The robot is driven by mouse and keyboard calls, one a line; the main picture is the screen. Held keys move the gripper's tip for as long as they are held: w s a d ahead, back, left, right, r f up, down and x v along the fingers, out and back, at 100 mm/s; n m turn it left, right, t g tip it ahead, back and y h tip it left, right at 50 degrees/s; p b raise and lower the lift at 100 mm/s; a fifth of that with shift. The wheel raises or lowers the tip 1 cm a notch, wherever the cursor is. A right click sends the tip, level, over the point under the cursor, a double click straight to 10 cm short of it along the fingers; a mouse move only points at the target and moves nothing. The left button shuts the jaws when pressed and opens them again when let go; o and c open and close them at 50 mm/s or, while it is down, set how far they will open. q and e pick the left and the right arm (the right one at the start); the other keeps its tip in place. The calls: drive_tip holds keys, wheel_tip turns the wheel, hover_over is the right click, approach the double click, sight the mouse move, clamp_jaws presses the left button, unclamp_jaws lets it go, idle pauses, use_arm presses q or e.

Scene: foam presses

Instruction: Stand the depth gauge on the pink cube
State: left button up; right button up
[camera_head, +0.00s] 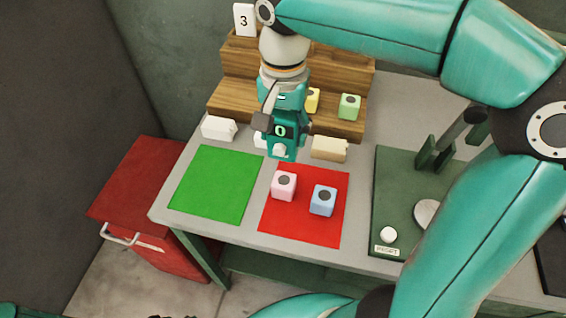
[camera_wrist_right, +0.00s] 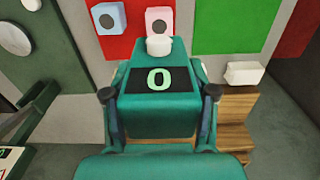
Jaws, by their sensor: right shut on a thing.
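The depth gauge (camera_head: 284,140) is a teal block with a "0" display and a white round tip. My right gripper (camera_head: 283,125) is shut on it, with one finger on each side; the gauge also shows in the right wrist view (camera_wrist_right: 160,112). The pink cube (camera_head: 284,186) has a dark round spot on top and sits on the red mat (camera_head: 318,232). In the head view the gauge hangs just behind the pink cube, apart from it; its exact height is unclear. The cube also shows beyond the tip in the wrist view (camera_wrist_right: 158,14). My left gripper is not in view.
A blue cube (camera_head: 323,201) stands right of the pink one. A green mat (camera_head: 216,184) lies left. White and cream blocks (camera_head: 329,148) stand behind, before a wooden step rack (camera_head: 233,96) with yellow and green cubes. A dark green press (camera_head: 390,190) stands right.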

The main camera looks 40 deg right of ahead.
wheel_tip(320, 180, down, 10)
drive_tip(key=shift+r+b, duration=0.25)
drive_tip(key=shift+b, duration=0.05)
drive_tip(key=o, duration=1.3)
drive_tip(key=shift+r, duration=0.1)
wheel_tip(320, 180, up, 12)
drive_tip(key=shift+p, duration=0.6)
drive_tip(key=shift+s, duration=0.1)
